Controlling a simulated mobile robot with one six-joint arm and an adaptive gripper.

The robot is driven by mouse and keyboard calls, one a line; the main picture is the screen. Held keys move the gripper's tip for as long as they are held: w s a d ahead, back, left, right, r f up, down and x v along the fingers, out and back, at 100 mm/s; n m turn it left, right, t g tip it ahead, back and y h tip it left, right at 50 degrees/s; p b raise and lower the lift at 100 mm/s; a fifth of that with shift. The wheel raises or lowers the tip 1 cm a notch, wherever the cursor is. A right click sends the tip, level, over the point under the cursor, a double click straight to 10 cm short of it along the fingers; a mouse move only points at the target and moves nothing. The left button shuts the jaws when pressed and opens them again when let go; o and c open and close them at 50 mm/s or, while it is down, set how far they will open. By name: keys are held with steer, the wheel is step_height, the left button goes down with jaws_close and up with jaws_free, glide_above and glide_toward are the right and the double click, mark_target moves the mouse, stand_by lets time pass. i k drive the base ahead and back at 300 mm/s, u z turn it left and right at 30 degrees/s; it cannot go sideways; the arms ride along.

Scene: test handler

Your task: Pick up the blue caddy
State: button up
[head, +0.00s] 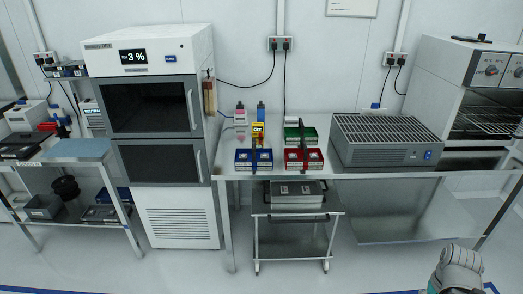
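The blue caddy (243,164) stands upright near the front edge of the white bench (350,174), at its left part. It has a raised dark handle across its middle and small pale items in its compartments on either side. Part of my arm shows at the bottom right corner, far from the caddy. My gripper's fingers do not show, so I cannot see whether they are open or shut.
A red caddy (291,165) stands just right of the blue one, with a green caddy (312,142) behind. A yellow device (258,129) and small bottles stand behind the blue caddy. A grey vented unit (385,154) is right. A trolley (292,215) stands below the bench.

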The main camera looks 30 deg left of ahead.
mark_target(254, 155)
steer(key=u, duration=0.45)
steer(key=i, duration=1)
steer(key=u, duration=0.6)
steer(key=k, duration=0.95)
steer(key=u, duration=0.2)
steer(key=i, duration=0.55)
steer(key=z, duration=0.05)
